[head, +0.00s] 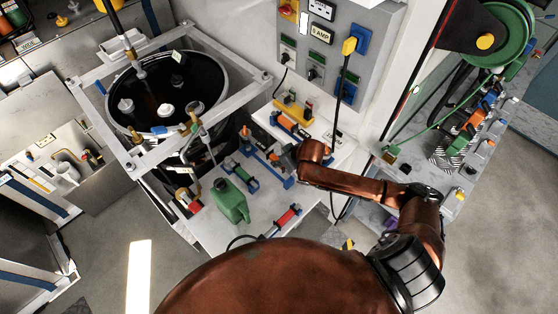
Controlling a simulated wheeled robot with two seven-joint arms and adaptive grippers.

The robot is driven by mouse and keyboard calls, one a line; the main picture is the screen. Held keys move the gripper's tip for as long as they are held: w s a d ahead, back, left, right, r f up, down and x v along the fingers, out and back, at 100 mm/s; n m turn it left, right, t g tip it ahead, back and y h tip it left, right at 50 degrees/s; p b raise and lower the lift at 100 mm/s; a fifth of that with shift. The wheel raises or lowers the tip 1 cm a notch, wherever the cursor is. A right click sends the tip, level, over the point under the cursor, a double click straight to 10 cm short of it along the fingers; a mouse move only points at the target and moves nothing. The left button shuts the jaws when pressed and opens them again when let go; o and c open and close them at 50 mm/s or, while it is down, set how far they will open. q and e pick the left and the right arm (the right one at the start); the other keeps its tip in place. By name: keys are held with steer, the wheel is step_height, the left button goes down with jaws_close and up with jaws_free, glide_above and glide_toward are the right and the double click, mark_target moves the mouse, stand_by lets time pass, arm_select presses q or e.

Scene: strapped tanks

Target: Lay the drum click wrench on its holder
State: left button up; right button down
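My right arm comes in from the right, and its gripper (287,158) is over the white bench, beside a blue stand (268,165). Its fingers are small and dark here, and I cannot tell whether they are open or hold something. A red-handled tool (287,217) lies on blue supports near the bench's front edge. A green-and-blue item (241,176) lies left of the blue stand. I cannot tell for sure which of these is the drum click wrench or its holder. My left gripper is not in view.
A dark open drum (168,95) in a grey frame stands at the left, with a green jug (231,201) near it on the bench (222,240). A socket panel (335,45) rises behind. A green reel (500,35) hangs at the right.

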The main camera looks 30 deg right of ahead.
steer(key=shift+s+r+p, duration=0.15)
steer(key=shift+r+p, duration=0.05)
steer(key=shift+p, duration=0.35)
step_height(320, 180, down, 2)
steer(key=shift+b, duration=0.4)
step_height(320, 180, down, 2)
steer(key=shift+f, duration=0.2)
steer(key=shift+f+b, duration=0.6)
steer(key=shift+f, duration=0.6)
steer(key=c, duration=1.7)
jaws_free()
steer(key=shift+o, duration=0.2)
steer(key=shift+f, duration=0.1)
